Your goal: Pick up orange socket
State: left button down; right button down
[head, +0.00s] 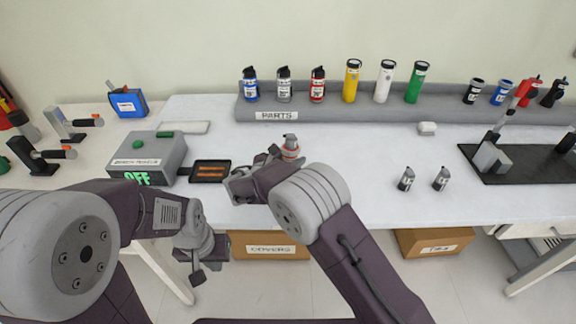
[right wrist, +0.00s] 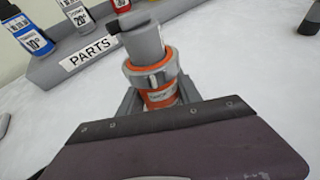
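The orange socket (head: 291,150) is a grey upright piece with orange bands, on or just above the white table near its middle. In the right wrist view the orange socket (right wrist: 157,84) shows a grey top, an orange ring and a labelled orange lower part. My right gripper (head: 268,162) is at it, with a grey finger on either side in the wrist view. Whether the fingers press on it is not clear; its lower end is hidden. My left gripper (head: 197,268) hangs low in front of the table edge, away from the socket; its finger opening is unclear.
A grey parts shelf (head: 440,117) with several bottles and tubes runs along the back. A dark tray (head: 211,180) and a grey control box (head: 150,152) reading OFF lie left.

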jog(key=shift+d+f, duration=0.1)
jog(key=shift+f, duration=0.15)
jog(key=shift+s, duration=0.1)
